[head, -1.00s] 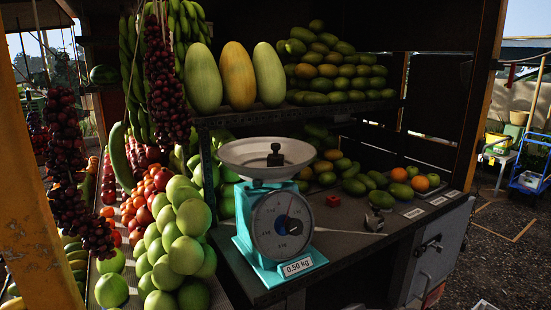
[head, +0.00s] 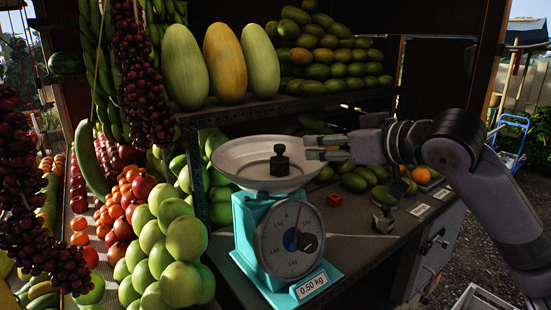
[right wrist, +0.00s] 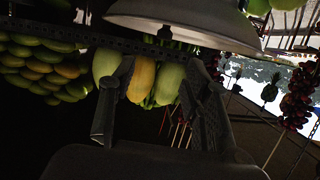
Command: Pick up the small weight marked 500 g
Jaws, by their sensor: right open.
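The small dark weight (head: 280,160) stands upright on the white pan (head: 240,168) of a turquoise scale (head: 262,245) in the head view. Its marking is too small to read. My right gripper (head: 312,148) has its fingers just right of the weight, over the pan's right rim, with a gap between them. In the right wrist view the gripper (right wrist: 158,68) is open and empty, fingers apart. My left gripper is not in view.
A shelf edge (head: 300,107) with melons (head: 223,62) and mangoes (head: 335,60) stands behind the scale. Green apples (head: 165,240) are piled to its left. A small red object (head: 334,199) and a metal piece (head: 383,222) lie on the counter to its right. A label on the scale reads 0.50 kg.

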